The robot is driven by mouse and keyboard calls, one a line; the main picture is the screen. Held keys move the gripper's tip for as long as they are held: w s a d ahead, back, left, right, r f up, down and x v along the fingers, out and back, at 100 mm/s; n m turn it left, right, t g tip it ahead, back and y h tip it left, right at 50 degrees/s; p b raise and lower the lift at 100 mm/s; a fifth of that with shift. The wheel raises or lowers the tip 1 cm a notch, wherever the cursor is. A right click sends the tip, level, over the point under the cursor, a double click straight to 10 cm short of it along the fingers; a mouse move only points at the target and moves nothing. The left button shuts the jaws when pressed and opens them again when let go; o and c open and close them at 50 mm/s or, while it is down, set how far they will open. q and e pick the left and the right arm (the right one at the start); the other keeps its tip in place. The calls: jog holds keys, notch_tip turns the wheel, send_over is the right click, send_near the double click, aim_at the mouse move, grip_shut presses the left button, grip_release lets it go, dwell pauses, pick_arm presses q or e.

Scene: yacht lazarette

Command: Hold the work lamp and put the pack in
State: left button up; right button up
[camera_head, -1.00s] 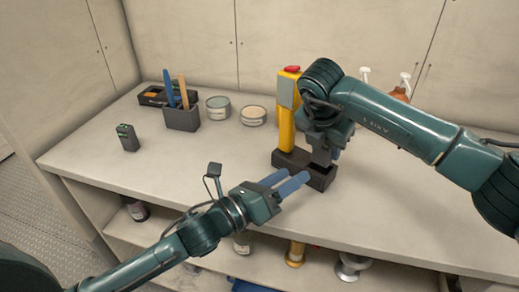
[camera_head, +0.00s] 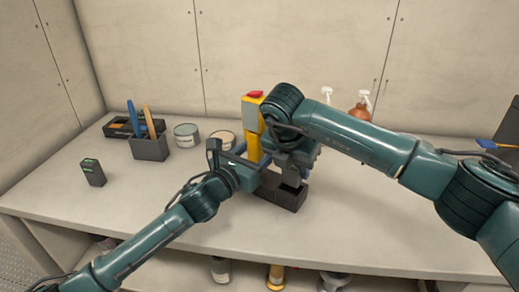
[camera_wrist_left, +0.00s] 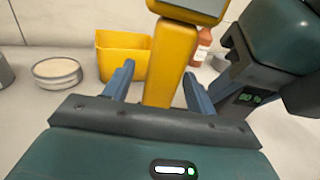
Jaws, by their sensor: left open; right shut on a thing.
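The work lamp (camera_head: 254,125) stands upright on the bench, yellow with a red top and a long dark base (camera_head: 290,199). My left gripper (camera_head: 243,168) is at the lamp's left side. In the left wrist view its blue fingers (camera_wrist_left: 158,82) are open, one either side of the lamp's yellow body (camera_wrist_left: 172,60). My right gripper (camera_head: 293,168) points down over the right part of the base. It is shut on a dark block, seemingly the pack (camera_wrist_left: 246,97), with a small green readout. My right gripper hides much of the pack and base in the head view.
A dark device with green marks (camera_head: 93,173) stands at the bench's left. A dark holder with blue and orange handles (camera_head: 150,149), a tray (camera_head: 119,128) and round tins (camera_head: 187,135) stand behind. A yellow bin (camera_wrist_left: 115,60) is behind the lamp. The front left bench is clear.

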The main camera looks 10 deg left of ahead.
pick_arm(q)
jog(key=shift+x, duration=1)
grip_shut()
dwell(0.4)
